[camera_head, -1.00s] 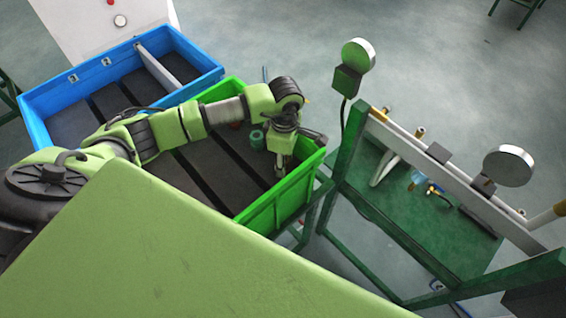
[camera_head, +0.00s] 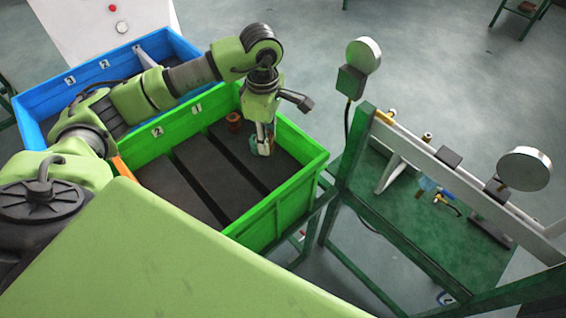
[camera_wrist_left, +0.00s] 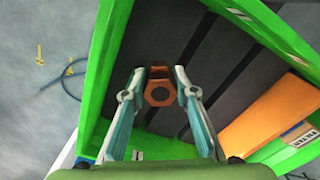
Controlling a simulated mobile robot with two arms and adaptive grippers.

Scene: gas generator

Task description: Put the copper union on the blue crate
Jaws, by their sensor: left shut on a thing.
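My left gripper (camera_head: 264,148) points down inside the green crate (camera_head: 283,213), towards its far right part. In the left wrist view its two teal-padded fingers close on the copper union (camera_wrist_left: 160,92), a brown-orange hexagonal piece with a round hole. In the head view the fingers mostly hide that piece. Whether it touches the crate floor I cannot tell. Another copper-coloured part (camera_head: 234,122) stands in the green crate just left of the gripper. The blue crate (camera_head: 98,68) is behind and left of the green one. My right gripper is not in view.
An orange labelled box (camera_wrist_left: 262,118) lies at the green crate's side. A green frame (camera_head: 352,165) with round gauges (camera_head: 525,168) stands to the right of the crate. A white panel (camera_head: 105,22) rises behind the blue crate. Open floor lies at the back.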

